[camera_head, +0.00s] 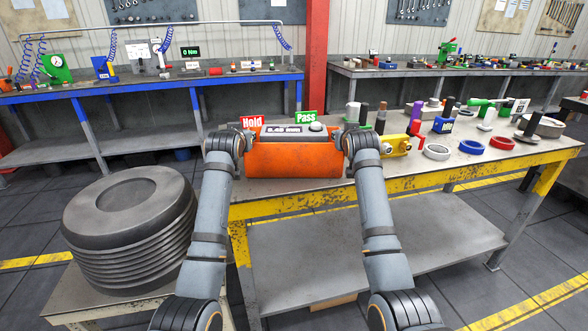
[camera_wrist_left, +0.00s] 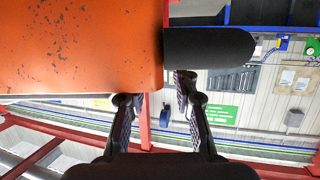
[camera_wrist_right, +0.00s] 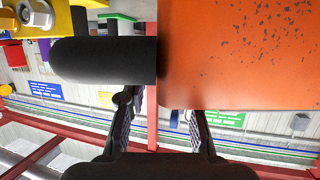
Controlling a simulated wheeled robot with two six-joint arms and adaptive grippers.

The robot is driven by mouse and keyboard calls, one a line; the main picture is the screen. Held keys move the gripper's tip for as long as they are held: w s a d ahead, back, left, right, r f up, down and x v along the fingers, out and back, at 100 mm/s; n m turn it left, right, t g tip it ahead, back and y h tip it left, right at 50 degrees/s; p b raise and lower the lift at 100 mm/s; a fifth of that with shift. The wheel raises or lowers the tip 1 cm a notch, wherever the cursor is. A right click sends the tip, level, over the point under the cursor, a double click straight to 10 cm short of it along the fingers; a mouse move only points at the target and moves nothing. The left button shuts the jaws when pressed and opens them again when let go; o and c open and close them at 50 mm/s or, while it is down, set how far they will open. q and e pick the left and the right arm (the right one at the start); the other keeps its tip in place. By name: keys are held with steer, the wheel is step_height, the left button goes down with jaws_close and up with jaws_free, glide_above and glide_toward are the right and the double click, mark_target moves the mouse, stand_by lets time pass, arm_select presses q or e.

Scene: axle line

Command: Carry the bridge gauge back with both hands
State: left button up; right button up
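The bridge gauge (camera_head: 292,164) is an orange box with a grey top panel, a small display and a pale round knob. It sits level between my arms at the workbench's front left; I cannot tell whether it touches the bench. A black handle (camera_wrist_left: 208,47) sticks out of one end and another handle (camera_wrist_right: 104,61) out of the other. My left gripper (camera_wrist_left: 161,87) and right gripper (camera_wrist_right: 163,98) are at these ends, fingers apart. The fingertips pass behind handle and box, so their grip is hidden. In the head view my wrists cover them.
A red Hold sign (camera_head: 252,122) and a green Pass sign (camera_head: 306,116) stand behind the gauge. Rings, a yellow part (camera_head: 397,146) and other parts fill the workbench (camera_head: 465,160) to the right. A stack of dark discs (camera_head: 130,230) stands at left.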

arm_select(q)
steer(key=v, duration=1)
steer(key=shift+s, duration=0.2)
arm_select(e)
steer(key=v, duration=1.2)
